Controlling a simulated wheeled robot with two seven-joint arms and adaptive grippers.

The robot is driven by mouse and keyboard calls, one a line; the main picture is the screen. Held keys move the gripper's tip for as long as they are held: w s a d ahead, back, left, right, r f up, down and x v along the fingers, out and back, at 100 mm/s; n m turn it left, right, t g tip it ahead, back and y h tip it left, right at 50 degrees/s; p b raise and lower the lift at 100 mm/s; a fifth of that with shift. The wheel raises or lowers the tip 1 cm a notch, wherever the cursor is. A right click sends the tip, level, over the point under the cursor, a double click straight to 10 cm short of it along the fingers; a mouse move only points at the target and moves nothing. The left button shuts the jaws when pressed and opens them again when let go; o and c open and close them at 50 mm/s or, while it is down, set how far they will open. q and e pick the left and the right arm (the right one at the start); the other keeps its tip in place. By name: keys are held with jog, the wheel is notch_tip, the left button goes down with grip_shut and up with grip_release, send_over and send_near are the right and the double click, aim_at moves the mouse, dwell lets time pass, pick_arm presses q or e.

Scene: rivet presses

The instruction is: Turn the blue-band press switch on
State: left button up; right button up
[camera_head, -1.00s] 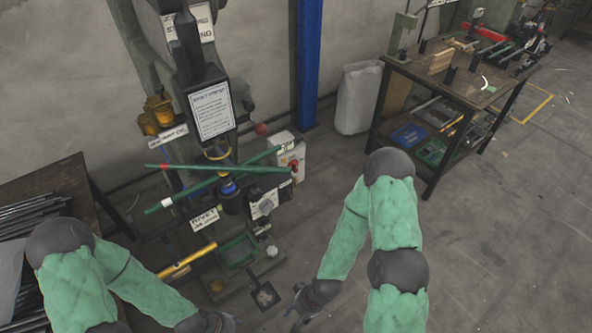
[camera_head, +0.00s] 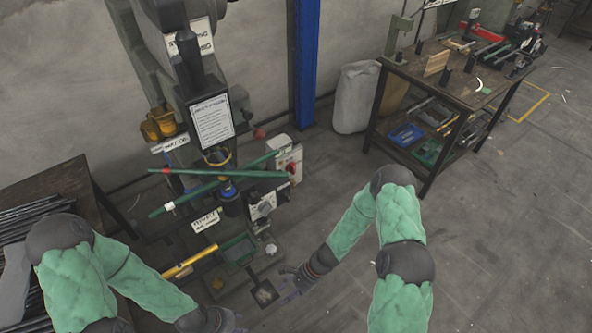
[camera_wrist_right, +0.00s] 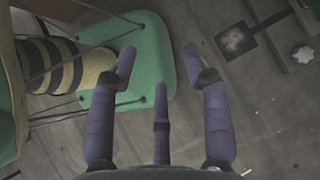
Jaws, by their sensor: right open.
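The press (camera_head: 190,75) stands at left of centre in the head view, with a blue band (camera_head: 228,188) low on its column. A white switch box with a red knob (camera_head: 291,167) is at its right side. A smaller grey box with a round dial (camera_head: 264,207) sits lower. My right gripper (camera_head: 288,279) is low, in front of and below these boxes, apart from them.
Green bars (camera_head: 215,172) stick out across the press front. A yellow bar (camera_head: 190,262) and a dark pedal plate (camera_head: 264,292) lie low. A bench with rods (camera_head: 40,215) is at left, a tool table (camera_head: 455,85) at right.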

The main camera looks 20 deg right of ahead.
jog(key=w+r+m+t+y+p, duration=0.1)
jog(key=w+r+m+t+y, duration=0.15)
jog(key=w+m, duration=0.4)
jog(key=m+t+h+p, duration=0.35)
jog(key=m+t, duration=0.75)
jog(key=t, duration=0.5)
send_near(293, 171)
jog(key=shift+h, duration=0.4)
jog(key=b+x, duration=0.2)
jog(key=x, duration=0.6)
jog(key=shift+w+a+r, duration=0.2)
jog(key=shift+w+a, duration=0.05)
jog(key=shift+w, duration=0.05)
grip_shut()
